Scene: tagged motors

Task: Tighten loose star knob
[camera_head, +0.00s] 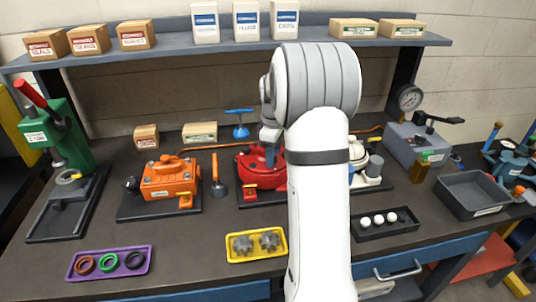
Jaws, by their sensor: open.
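My arm stands in the middle of the head view and hides much of the bench. My gripper (271,152), small and partly behind the arm, is at the red machine (250,172), over its top right part. The fingers are open, but whether they touch anything is not clear. No star knob can be made out for sure on the red machine, whose right side is hidden. An orange machine (168,181) on a black base stands to its left. A white machine (374,172) shows in part right of my arm. Two grey star-shaped parts (243,244) lie in a yellow tray (233,258).
A green press (60,140) stands at the far left. A purple tray (78,274) with rings lies at the front left. A black tray (372,236) with white balls, a grey bin (464,186) and a gauge unit (418,142) are at the right. A shelf (180,50) holds boxes above.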

